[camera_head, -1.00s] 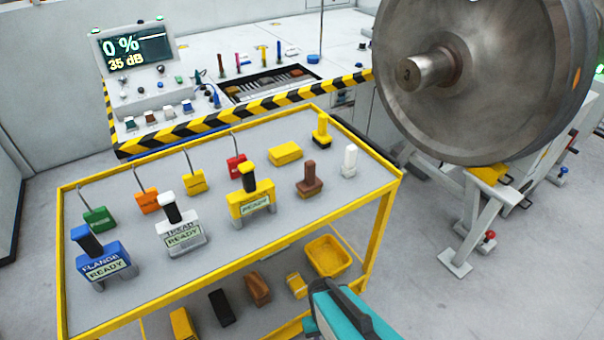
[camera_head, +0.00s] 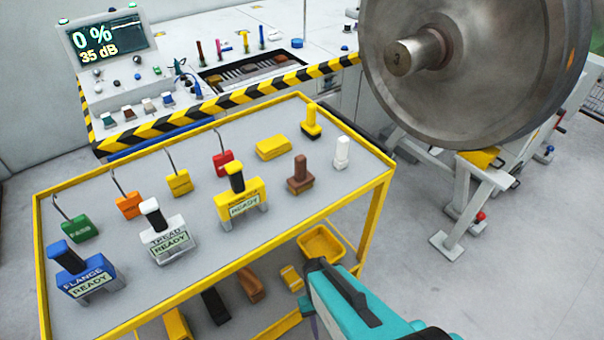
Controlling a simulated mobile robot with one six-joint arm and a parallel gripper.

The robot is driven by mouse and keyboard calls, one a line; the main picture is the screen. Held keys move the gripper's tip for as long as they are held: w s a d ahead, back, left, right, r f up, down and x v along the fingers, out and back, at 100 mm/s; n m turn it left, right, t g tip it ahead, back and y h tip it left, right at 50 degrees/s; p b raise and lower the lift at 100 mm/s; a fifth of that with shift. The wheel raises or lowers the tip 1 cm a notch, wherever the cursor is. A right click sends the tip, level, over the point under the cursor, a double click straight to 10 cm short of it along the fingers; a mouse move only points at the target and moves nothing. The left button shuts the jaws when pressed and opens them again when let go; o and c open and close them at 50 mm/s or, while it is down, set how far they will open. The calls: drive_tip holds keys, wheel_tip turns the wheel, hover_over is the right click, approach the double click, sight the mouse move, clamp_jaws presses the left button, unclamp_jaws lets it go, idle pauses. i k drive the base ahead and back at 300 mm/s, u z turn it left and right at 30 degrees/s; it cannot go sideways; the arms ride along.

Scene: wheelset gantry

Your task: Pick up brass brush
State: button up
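No label in view names the brass brush, and I cannot tell for sure which item it is. On the cart's grey top, near the far right corner, stand a yellow-handled tool with a dark base (camera_head: 311,122) and a brown-handled tool with a block base (camera_head: 300,177). Both are upright and apart from each other. A white upright piece (camera_head: 342,152) stands to their right. A teal and dark part of my arm shows at the bottom, in front of the cart's near right side. I see no gripper fingers.
The yellow-framed cart (camera_head: 120,178) also carries gauges, coloured tags and a yellow block (camera_head: 273,147). Its lower shelf holds blocks and a yellow bin (camera_head: 322,245). A console (camera_head: 110,45) stands behind, a large steel wheel (camera_head: 470,60) to the right. Floor at right front is clear.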

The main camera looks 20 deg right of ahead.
sight(303, 179)
drive_tip(key=z, duration=0.3)
drive_tip(key=k, duration=0.15)
drive_tip(key=u, duration=2.75)
drive_tip(key=k, duration=1.35)
drive_tip(key=u, duration=0.05)
